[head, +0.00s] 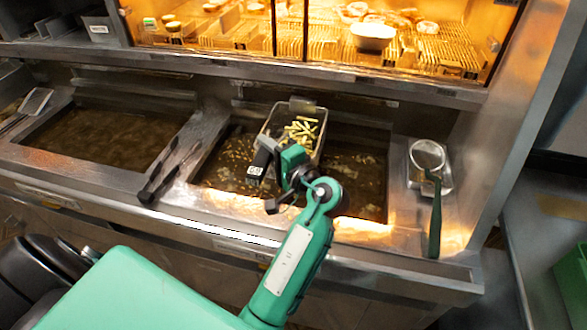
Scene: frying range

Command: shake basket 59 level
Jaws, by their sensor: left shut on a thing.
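The fry basket (271,126), a wire basket with several pale yellow fries (303,131) in it, is over the right-hand oil vat (358,178). Its black handle end carries a label (255,171) that seems to read 59. My left gripper (273,155) is shut on the basket's handle, at the near side of the basket. The green gripper body and wrist hide part of the handle and basket. I cannot tell whether the basket's bottom touches the oil. My right gripper is not in view.
A second oil vat (98,140) lies to the left. Black tongs (170,172) lie on the divider between the vats. A strainer with a green handle (434,212) rests in a metal tray (414,180) at right. A lit warming cabinet (330,35) stands behind.

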